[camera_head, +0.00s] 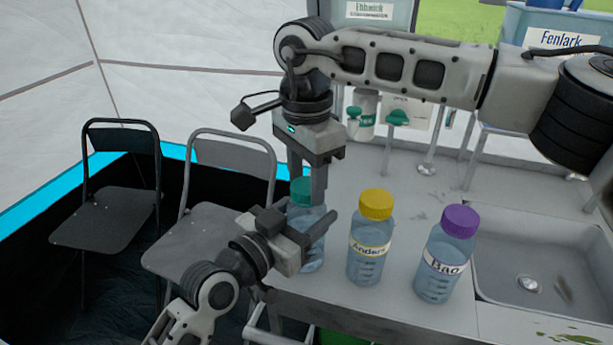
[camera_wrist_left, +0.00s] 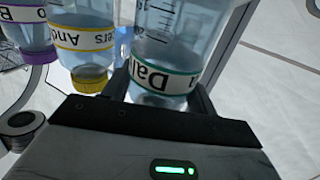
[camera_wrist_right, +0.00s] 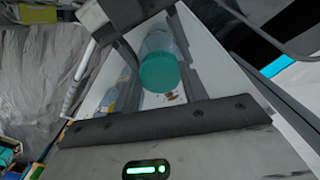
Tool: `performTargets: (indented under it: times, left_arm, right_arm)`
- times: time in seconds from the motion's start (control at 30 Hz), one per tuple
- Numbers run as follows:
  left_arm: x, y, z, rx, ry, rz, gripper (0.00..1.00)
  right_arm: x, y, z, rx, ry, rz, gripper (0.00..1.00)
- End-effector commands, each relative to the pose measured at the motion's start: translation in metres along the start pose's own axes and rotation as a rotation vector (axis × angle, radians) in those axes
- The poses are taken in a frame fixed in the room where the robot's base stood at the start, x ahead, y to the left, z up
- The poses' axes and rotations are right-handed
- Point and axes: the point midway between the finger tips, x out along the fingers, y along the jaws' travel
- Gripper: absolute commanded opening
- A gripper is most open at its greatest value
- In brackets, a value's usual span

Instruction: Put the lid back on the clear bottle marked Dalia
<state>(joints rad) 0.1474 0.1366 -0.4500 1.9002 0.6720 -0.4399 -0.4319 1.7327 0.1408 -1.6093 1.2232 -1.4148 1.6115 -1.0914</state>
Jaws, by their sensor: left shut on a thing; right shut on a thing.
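The clear Dalia bottle (camera_head: 313,258) stands upright at the counter's left edge. My left gripper (camera_head: 310,212) is shut around it from the left; the left wrist view shows its green-banded Dalia label (camera_wrist_left: 165,78) between the fingers. My right gripper (camera_head: 308,188) points down from above and is shut on the green lid (camera_head: 299,193), at the top of the bottle. In the right wrist view the lid (camera_wrist_right: 158,72) lies between the fingers in line with the bottle. The fingers partly hide the rim, so I cannot tell whether the lid is seated.
The yellow-capped Anders bottle (camera_head: 368,245) stands close to the right, then the purple-capped Bao bottle (camera_head: 447,255). A sink (camera_head: 540,262) is at the right. Folding chairs (camera_head: 215,225) stand left of the counter. The counter behind the bottles has free room.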

Motion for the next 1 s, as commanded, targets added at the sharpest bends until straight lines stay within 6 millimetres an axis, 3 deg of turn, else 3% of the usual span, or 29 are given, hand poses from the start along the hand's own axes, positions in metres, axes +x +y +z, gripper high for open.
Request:
performTargets:
  times: [0.3,0.5,0.7,0.73,0.8,1.0]
  left_arm:
    - [0.0,0.0,0.0001,0.001,0.0,0.0,0.0]
    - [0.0,0.0001,0.0001,0.001,0.0,0.0,0.0]
    - [0.0,0.0001,0.0001,0.0,0.0,0.0,0.0]
    - [0.0,0.0001,0.0001,0.0,0.0,0.0,0.0]
    - [0.0,0.0001,0.0001,0.0,0.0,0.0,0.0]
    - [0.0,0.0001,0.0001,0.0,0.0,0.0,0.0]
  right_arm:
    - [0.0006,-0.0001,0.0,0.804,-0.002,0.001,0.16]
    - [0.0008,-0.0001,-0.0001,1.246,-0.001,0.001,0.16]
    - [0.0008,-0.0002,-0.0002,1.304,-0.001,0.0,0.16]
    - [0.0008,-0.0002,-0.0002,1.303,-0.001,0.0,0.51]
    - [0.0007,-0.0002,-0.0002,1.303,-0.001,0.0,0.68]
    - [0.0007,-0.0002,-0.0002,1.302,-0.001,0.0,0.68]
